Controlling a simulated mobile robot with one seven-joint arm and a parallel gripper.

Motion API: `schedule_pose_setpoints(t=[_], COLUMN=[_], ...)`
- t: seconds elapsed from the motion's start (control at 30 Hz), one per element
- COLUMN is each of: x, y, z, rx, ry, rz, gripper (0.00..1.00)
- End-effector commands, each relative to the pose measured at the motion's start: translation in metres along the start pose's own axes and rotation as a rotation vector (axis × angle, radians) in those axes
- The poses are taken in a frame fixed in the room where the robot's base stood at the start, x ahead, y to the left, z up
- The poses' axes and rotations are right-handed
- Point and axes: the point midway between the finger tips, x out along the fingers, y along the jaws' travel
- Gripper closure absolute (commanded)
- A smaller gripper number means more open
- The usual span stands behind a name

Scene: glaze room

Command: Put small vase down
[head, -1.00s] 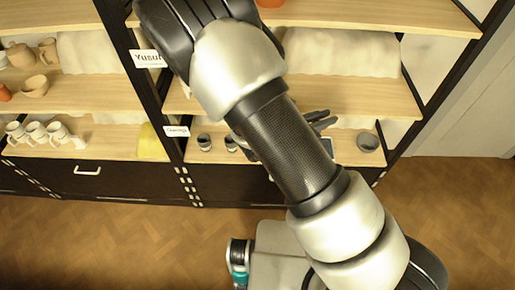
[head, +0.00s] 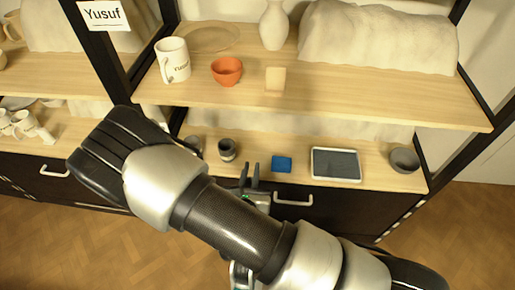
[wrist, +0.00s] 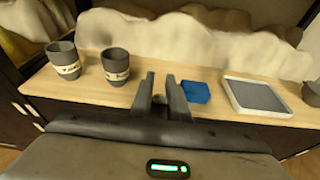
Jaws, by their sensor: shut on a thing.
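My gripper (head: 249,176) is in front of the lower shelf board's front edge. In the wrist view its two fingers (wrist: 160,91) stand close together, shut on a small grey thing (wrist: 160,99), of which only a little shows between them. I take it for the small vase; its shape and underside are hidden. The lower shelf (head: 300,180) has bare board around the gripper. A grey cup (head: 227,149) with a pale label stands to the left of the fingers, and a blue block (head: 281,163) lies to their right.
Another grey cup (wrist: 64,62) stands further left. A tray with a dark surface (head: 336,164) and a grey bowl (head: 404,160) are to the right. The upper shelf holds a Yusuf mug (head: 173,60), an orange bowl (head: 227,71), a beige block (head: 275,79) and a pale vase (head: 273,26).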

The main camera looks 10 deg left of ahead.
Motion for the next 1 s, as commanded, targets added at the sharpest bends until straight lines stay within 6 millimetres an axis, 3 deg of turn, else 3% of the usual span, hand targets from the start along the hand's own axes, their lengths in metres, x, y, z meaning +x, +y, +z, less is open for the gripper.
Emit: schedule_pose_setpoints(t=[0.3,0.5,0.77,1.0], x=[0.085,0.131,0.152,0.161], y=[-0.002,-0.002,-0.002,-0.002], z=[0.026,0.04,0.045,0.014], rx=[0.004,0.001,-0.001,-0.002], ry=[-0.005,-0.004,-0.001,0.0], rz=[-0.005,-0.004,-0.003,-0.004], gripper=[1.0,1.0,1.0,1.0])
